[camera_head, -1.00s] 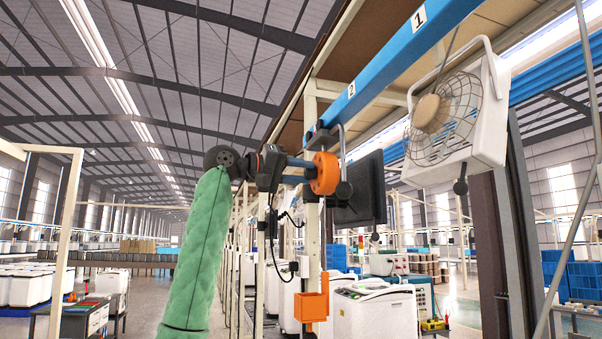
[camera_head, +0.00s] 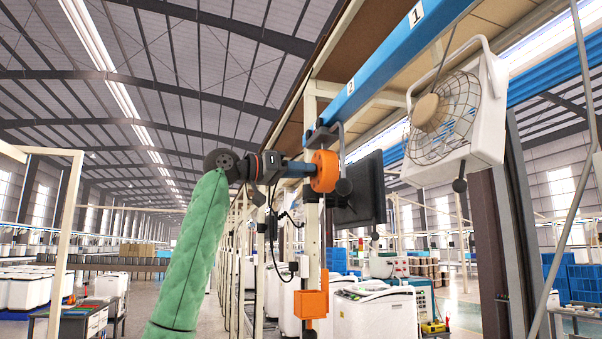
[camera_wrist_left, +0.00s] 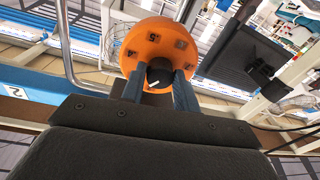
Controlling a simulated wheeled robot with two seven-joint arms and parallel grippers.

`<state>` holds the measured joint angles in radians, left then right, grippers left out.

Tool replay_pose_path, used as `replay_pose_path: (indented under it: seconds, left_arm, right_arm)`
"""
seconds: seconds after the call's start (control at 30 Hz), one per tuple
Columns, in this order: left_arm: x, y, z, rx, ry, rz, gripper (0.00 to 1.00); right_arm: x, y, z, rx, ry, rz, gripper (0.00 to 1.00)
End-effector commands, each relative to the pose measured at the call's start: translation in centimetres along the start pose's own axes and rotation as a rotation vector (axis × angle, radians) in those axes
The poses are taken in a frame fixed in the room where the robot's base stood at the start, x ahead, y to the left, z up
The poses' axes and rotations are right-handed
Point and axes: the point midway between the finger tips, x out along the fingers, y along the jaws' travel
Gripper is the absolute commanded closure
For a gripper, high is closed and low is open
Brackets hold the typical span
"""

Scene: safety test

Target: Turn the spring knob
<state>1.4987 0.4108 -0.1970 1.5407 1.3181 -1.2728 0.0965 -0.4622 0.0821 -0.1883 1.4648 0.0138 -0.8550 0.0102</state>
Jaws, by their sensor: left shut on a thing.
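The spring knob is an orange disc (camera_head: 324,171) hanging under the blue overhead beam. The far side of the disc is hidden in both views. My right gripper is not in view.
A blue beam (camera_head: 385,55) with number labels runs overhead. A white caged fan (camera_head: 450,115) hangs at the right. A dark monitor (camera_head: 362,188) is just behind the disc. An orange box (camera_head: 312,303) sits on the post below. A bent metal rod runs beside the disc.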

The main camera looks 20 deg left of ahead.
Motion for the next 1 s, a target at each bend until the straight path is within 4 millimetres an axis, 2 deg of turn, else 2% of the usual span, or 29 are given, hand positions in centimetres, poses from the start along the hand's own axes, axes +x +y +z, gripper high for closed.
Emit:
replay_pose_path:
  seconds: [0.4, 0.63, 0.97, 1.0]
  left_arm:
    - [0.0, -0.1, 0.0, 0.193, 0.013, 0.012, 0.92]
    - [0.0, -0.1, 0.0, 0.220, 0.015, 0.013, 0.92]
    - [0.0, -0.1, 0.0, 0.220, 0.015, 0.013, 0.92]
    - [0.0, -0.1, 0.0, 0.220, 0.015, 0.014, 0.62]
  right_arm:
    - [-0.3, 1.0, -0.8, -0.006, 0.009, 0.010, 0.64]
    - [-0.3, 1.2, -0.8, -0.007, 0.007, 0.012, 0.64]
    - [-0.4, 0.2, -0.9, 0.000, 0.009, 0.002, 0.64]
    - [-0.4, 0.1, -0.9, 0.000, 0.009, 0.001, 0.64]
